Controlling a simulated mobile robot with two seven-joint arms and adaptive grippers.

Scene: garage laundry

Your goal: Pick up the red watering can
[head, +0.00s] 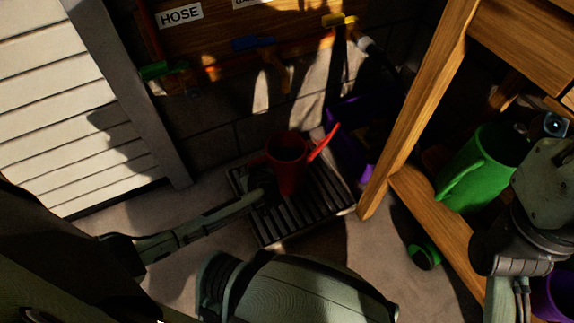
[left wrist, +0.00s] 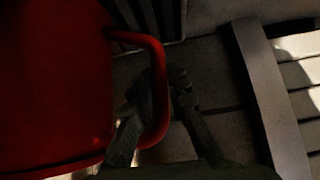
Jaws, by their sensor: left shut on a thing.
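The red watering can (head: 291,178) stands upright on a dark slatted tray (head: 322,217) on the floor, its spout pointing up to the right. Its body fills the left of the left wrist view (left wrist: 50,80), with the loop handle (left wrist: 157,110) at its right side. My left gripper (head: 262,192) reaches in from the left to the can's handle side. In the left wrist view its fingers (left wrist: 170,88) are shut on the handle, one on either side of it. Shadow hides part of the contact. My right gripper is not visible.
A wooden bench leg (head: 415,115) rises close right of the tray. A green watering can (head: 478,168) stands on the bench's low shelf. A purple bin (head: 350,115) is behind the tray. White slatted panelling (head: 60,110) is at left.

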